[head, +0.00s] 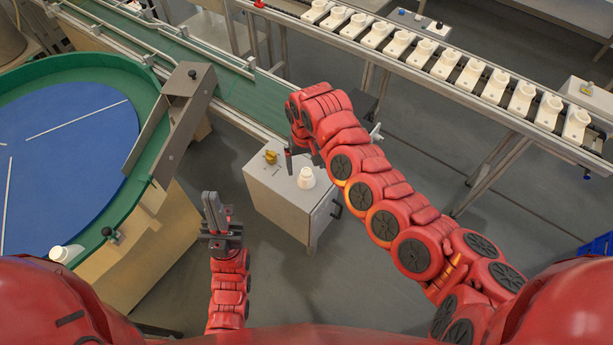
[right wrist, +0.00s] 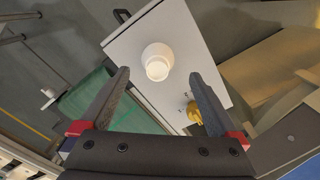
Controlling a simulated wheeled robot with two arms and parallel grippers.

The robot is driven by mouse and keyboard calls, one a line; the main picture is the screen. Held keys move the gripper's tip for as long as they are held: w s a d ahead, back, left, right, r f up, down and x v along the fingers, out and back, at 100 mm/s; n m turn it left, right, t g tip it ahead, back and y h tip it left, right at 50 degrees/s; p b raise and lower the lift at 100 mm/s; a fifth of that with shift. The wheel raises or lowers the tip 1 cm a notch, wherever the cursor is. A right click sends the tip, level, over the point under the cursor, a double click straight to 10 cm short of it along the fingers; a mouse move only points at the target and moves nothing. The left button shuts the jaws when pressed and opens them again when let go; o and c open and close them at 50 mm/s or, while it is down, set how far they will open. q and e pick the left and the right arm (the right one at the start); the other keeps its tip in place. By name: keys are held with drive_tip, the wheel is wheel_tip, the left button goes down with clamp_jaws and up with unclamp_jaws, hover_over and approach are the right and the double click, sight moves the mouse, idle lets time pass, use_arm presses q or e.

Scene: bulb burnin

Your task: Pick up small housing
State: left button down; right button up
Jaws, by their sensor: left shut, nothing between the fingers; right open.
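A small white housing (head: 306,178) stands on top of a light grey cabinet (head: 275,200). In the right wrist view the housing (right wrist: 157,62) lies ahead of and between the open fingers, apart from both. My right gripper (right wrist: 165,85) is open and empty. In the head view it is mostly hidden behind my right arm, with one dark finger (head: 289,160) showing just left of the housing. My left gripper (head: 212,205) is shut and empty, pointing up, left of the cabinet.
A round blue table (head: 60,150) with a green rim is at left. A green conveyor (head: 245,100) runs behind. A rack holds several white housings (head: 445,60).

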sight(307, 171)
drive_tip(key=shift+f+p, duration=0.3)
drive_tip(key=shift+f, duration=0.05)
drive_tip(key=f, duration=0.2)
drive_tip(key=f+p, duration=0.1)
drive_tip(key=shift+w+d+f, duration=0.1)
drive_tip(key=shift+w+f, duration=0.1)
drive_tip(key=shift+w, duration=0.1)
drive_tip(key=shift+f, duration=0.45)
drive_tip(key=c, duration=1.4)
